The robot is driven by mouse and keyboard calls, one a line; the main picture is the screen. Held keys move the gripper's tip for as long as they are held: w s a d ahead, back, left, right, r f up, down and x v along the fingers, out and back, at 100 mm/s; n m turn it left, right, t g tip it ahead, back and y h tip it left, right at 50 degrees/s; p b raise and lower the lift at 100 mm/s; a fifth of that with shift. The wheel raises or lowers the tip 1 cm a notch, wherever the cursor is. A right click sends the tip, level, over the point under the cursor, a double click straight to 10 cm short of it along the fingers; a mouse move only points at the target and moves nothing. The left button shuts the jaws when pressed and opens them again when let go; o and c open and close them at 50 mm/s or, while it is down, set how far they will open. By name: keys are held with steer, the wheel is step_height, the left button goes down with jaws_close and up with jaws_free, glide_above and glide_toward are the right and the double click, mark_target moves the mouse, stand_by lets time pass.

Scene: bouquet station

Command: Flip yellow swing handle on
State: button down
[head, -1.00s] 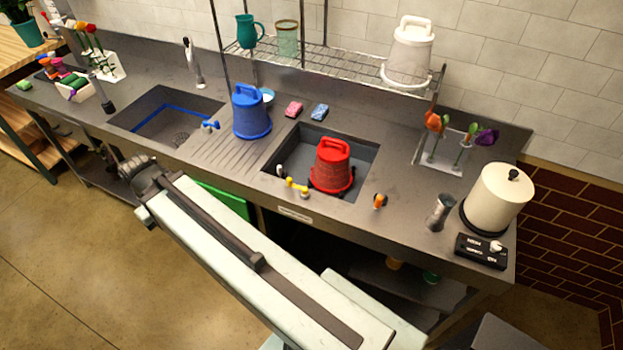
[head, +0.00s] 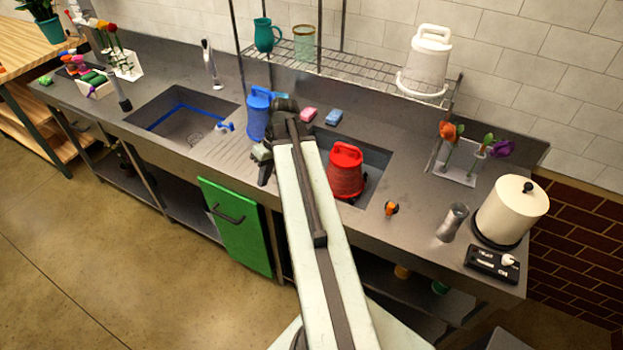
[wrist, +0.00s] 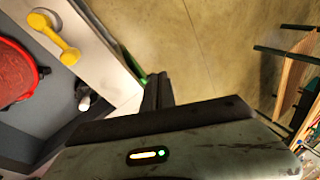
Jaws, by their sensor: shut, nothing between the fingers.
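The yellow swing handle (wrist: 55,37) shows in the wrist view at the upper left, on the pale counter edge beside the sink with the red bucket (wrist: 14,72). In the head view my arm hides the handle; the red bucket (head: 346,172) sits in the right sink (head: 375,160). My gripper (head: 265,176) is in front of the counter edge, left of that sink. In the wrist view my gripper (wrist: 158,90) is shut and empty, its fingers together, apart from the handle and to its right.
A blue pitcher (head: 259,118) stands behind my wrist. A blue tap handle (head: 225,127) is by the left sink and an orange knob (head: 391,208) right of the red bucket. A green door (head: 236,235) hangs below the counter. The floor in front is clear.

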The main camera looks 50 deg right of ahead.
steer(key=s+d+r+t, duration=0.1)
steer(key=s+d+t, duration=0.1)
steer(key=s+d, duration=0.5)
steer(key=s+d+r+t, duration=0.2)
steer(key=s+d, duration=0.5)
steer(key=d, duration=0.6)
steer(key=shift+d+r+y, duration=0.15)
steer(key=shift+d+y, duration=0.05)
steer(key=shift+y, duration=0.2)
steer(key=shift+s, duration=0.1)
steer(key=shift+w+a+f+b, duration=0.95)
steer(key=shift+a+f+b, duration=0.35)
steer(key=shift+f+b, duration=0.05)
steer(key=shift+w+a+f+b, duration=0.95)
steer(key=shift+a+f+b, duration=0.3)
steer(key=shift+f+b, duration=0.05)
steer(key=shift+w+a+f+b, duration=0.95)
steer(key=shift+a+f+b, duration=0.35)
steer(key=shift+f+b, duration=0.05)
